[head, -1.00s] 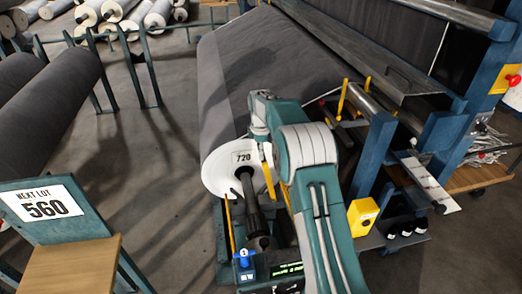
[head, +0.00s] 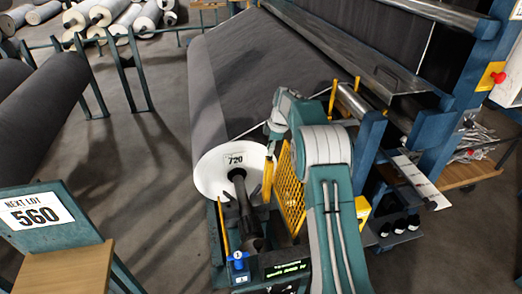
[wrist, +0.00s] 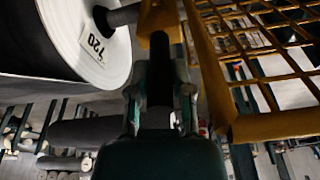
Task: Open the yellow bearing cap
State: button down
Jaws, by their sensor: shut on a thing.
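The yellow bearing cap (head: 267,181) shows as a narrow yellow piece beside the right side of the roll's white end (head: 214,180). It stands steeply, just right of the dark shaft (head: 240,198). In the wrist view, my gripper (wrist: 158,45) is shut on the cap (wrist: 157,14), whose yellow end shows at the top centre. The shaft's seat under the cap cannot be made out clearly.
A yellow mesh guard (head: 291,192) stands close right of the cap; its frame (wrist: 270,125) runs near my gripper. The "560" sign (head: 38,213) stands left, with open floor between.

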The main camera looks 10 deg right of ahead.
jog(key=shift+f, duration=0.15)
jog(key=c, duration=0.5)
grip_release()
jog(key=shift+f, duration=0.1)
jog(key=shift+c, duration=0.2)
jog(key=shift+r, duration=0.25)
jog(key=v, duration=1.1)
jog(key=shift+d+r, duration=0.15)
jog(key=shift+r, duration=0.15)
